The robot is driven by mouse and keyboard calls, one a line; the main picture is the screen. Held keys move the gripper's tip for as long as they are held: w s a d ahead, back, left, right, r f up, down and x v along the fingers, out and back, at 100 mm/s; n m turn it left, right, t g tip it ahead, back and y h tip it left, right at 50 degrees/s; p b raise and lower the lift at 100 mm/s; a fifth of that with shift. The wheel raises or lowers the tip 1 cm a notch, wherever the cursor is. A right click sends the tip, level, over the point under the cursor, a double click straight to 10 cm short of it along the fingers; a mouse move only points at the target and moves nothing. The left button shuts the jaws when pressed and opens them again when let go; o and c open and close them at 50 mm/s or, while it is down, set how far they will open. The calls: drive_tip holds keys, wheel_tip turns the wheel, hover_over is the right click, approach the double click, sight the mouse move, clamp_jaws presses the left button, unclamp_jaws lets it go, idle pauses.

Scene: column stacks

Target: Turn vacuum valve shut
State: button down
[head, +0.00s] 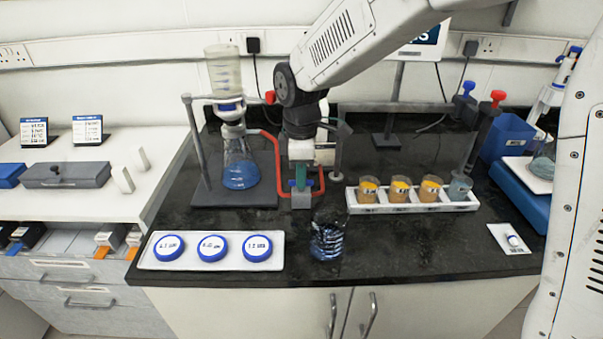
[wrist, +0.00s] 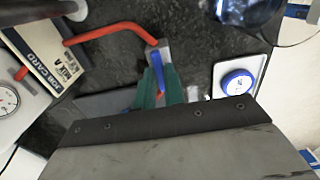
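The vacuum valve is a small grey block (head: 301,198) with a blue lever, set in the red tubing by the filter stand. The wrist view shows the blue lever (wrist: 157,72) between the green fingertips of my gripper (wrist: 159,82), with the grey valve block (wrist: 157,50) just beyond them. In the head view my gripper (head: 300,180) points down over the valve and hides part of it. The fingers lie close on both sides of the lever; I cannot tell whether they press on it. The red tube (head: 268,145) runs from the flask side to the valve.
A filter flask with blue liquid (head: 240,172) stands left of my gripper. A glass beaker (head: 327,240) is in front, close to the valve. A white tray with blue-lidded dishes (head: 210,262) lies front left. A rack of orange-filled cups (head: 410,207) stands right.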

drive_tip(key=shift+m, duration=0.4)
drive_tip(key=m, duration=0.3)
drive_tip(key=shift+m, duration=0.3)
drive_tip(key=m, duration=0.4)
drive_tip(key=shift+m, duration=0.3)
drive_tip(key=m, duration=0.8)
drive_tip(key=shift+m, duration=0.6)
drive_tip(key=c, duration=1.5)
unclamp_jaws()
